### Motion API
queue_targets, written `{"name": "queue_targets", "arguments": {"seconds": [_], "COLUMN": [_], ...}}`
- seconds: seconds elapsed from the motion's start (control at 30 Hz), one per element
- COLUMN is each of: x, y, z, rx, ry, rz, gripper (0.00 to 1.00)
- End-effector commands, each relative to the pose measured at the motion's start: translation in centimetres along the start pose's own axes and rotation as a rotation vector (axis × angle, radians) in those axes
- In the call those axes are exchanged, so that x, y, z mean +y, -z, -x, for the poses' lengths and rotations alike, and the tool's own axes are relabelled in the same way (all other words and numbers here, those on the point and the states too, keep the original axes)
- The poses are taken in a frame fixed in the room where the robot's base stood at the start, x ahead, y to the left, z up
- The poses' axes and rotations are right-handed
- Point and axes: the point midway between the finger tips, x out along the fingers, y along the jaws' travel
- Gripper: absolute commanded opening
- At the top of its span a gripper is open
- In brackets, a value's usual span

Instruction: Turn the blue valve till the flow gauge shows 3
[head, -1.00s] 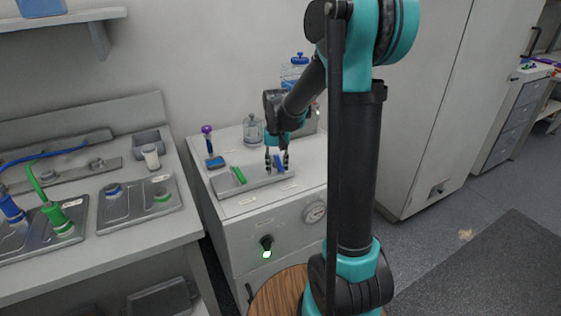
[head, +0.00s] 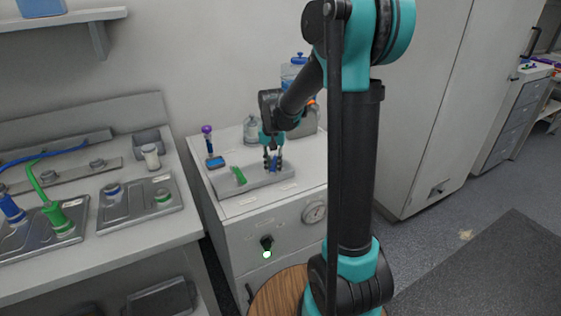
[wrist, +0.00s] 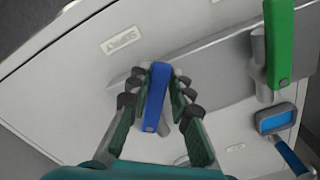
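The blue valve (head: 274,163) has a bar-shaped handle on the grey manifold (head: 255,184) on top of the white cabinet. In the wrist view the blue handle (wrist: 156,98) lies between the two fingers of my gripper (wrist: 161,80). The fingers are close in on both its sides and appear to press on it. In the head view my gripper (head: 273,166) points down over the valve and partly hides it. A round gauge (head: 314,212) is on the cabinet front; its needle and numbers are too small to read.
A green valve handle (head: 239,175) stands left of the blue one on the same manifold. A dark knob with a lit green ring (head: 267,247) is on the cabinet front.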

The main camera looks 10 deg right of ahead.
Motion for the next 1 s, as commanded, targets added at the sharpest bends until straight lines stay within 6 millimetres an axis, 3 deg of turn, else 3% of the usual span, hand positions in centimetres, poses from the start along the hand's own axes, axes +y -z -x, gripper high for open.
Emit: {"name": "queue_targets", "arguments": {"seconds": [0.53, 1.0], "x": [-0.2, -0.1], "y": [0.0, 0.0], "z": [0.3, 5.2], "rx": [0.0, 0.0], "ry": [0.0, 0.0], "rz": [-0.026, -0.026], "gripper": [0.23, 0.23]}}
